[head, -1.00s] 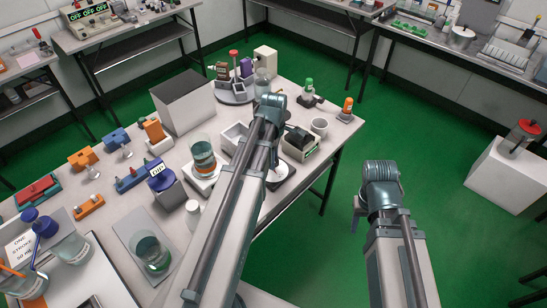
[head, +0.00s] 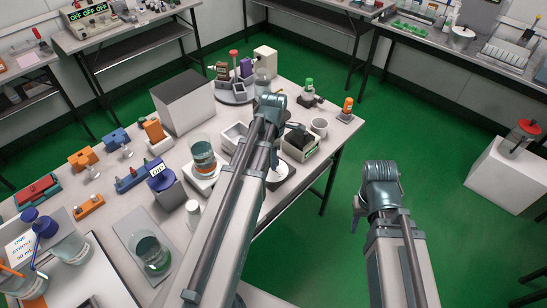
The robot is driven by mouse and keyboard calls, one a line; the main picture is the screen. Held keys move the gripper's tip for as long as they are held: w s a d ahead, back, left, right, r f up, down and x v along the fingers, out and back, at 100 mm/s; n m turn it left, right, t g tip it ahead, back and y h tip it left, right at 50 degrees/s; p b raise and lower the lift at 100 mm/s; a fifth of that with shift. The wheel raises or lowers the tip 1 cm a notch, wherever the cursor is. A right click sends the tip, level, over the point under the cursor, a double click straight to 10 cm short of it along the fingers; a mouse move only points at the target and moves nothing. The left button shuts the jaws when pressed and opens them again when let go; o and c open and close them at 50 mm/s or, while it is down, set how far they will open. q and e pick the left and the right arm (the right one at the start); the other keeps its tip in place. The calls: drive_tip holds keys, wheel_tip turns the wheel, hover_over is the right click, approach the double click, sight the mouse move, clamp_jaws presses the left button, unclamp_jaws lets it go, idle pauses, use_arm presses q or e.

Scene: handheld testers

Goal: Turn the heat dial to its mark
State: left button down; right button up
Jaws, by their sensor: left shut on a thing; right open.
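My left gripper (head: 286,125) is at the far end of the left arm, beside a small dark-topped device (head: 302,143) with a lit green display. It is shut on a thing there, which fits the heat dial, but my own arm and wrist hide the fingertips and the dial. The dial's mark cannot be made out.
A large grey box (head: 183,105) stands at the table's back left. A round stand with bottles (head: 236,90), a white cup (head: 319,127) and a green-topped item (head: 309,92) surround the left wrist. Another beaker (head: 151,251) stands at the front.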

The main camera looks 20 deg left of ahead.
use_arm(q)
drive_tip(key=shift+c, duration=1.9)
unclamp_jaws()
wheel_tip(320, 180, up, 14)
drive_tip(key=p, duration=1.4)
drive_tip(key=shift+f, duration=0.15)
drive_tip(key=s+d+m, duration=0.6)
drive_tip(key=d+m, duration=0.4)
drive_tip(key=m, duration=0.3)
drive_tip(key=s+d+m+y, duration=0.1)
drive_tip(key=s+d+m, duration=0.5)
drive_tip(key=d+m, duration=0.4)
drive_tip(key=m, duration=0.4)
drive_tip(key=shift+s+d, duration=0.3)
drive_tip(key=shift+d, duration=0.1)
